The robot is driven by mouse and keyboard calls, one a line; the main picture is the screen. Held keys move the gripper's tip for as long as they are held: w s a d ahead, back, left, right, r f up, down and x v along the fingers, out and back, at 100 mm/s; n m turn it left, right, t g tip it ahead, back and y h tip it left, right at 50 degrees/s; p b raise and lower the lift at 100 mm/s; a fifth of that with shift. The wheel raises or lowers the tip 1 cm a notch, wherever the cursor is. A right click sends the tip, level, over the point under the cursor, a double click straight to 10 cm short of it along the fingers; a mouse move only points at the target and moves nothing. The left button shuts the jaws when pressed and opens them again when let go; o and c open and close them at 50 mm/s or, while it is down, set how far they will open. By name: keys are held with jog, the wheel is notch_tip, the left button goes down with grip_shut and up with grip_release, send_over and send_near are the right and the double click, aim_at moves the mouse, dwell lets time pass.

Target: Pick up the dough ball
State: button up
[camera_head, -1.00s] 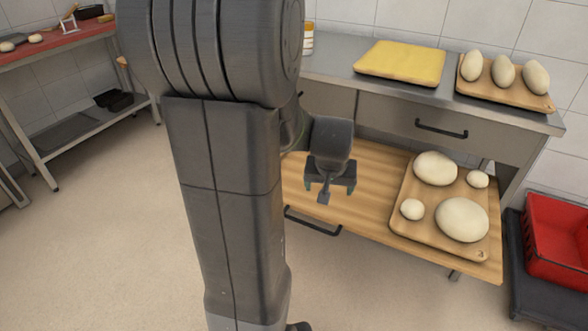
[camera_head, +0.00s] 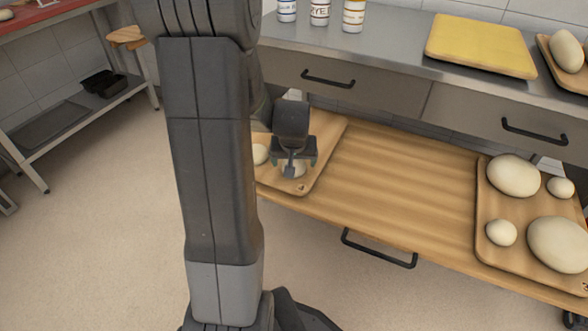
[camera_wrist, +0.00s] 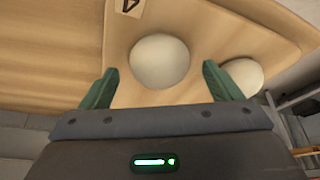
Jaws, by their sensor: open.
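A pale round dough ball (camera_wrist: 160,62) lies on a wooden board (camera_wrist: 125,35) and shows between and just beyond the two green fingers of my gripper (camera_wrist: 158,88) in the wrist view. In the head view my gripper (camera_head: 294,170) is over the left board (camera_head: 325,150), and the dough ball (camera_head: 292,168) is partly hidden behind it. My gripper is open and holds nothing. A second dough piece (camera_wrist: 243,75) lies beside the right finger in the wrist view; it also shows in the head view (camera_head: 260,154), partly hidden by my arm.
Another board (camera_head: 492,245) with several dough pieces is at the right of the wooden shelf (camera_head: 400,180). The shelf between the boards is clear. A steel counter (camera_head: 385,70) with drawers stands behind, bearing jars (camera_head: 320,12) and a yellow slab (camera_head: 480,45).

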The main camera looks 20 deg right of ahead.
jog(key=x, duration=0.2)
jog(key=shift+f, duration=0.3)
jog(key=c, duration=1.1)
jog(key=shift+o, duration=0.2)
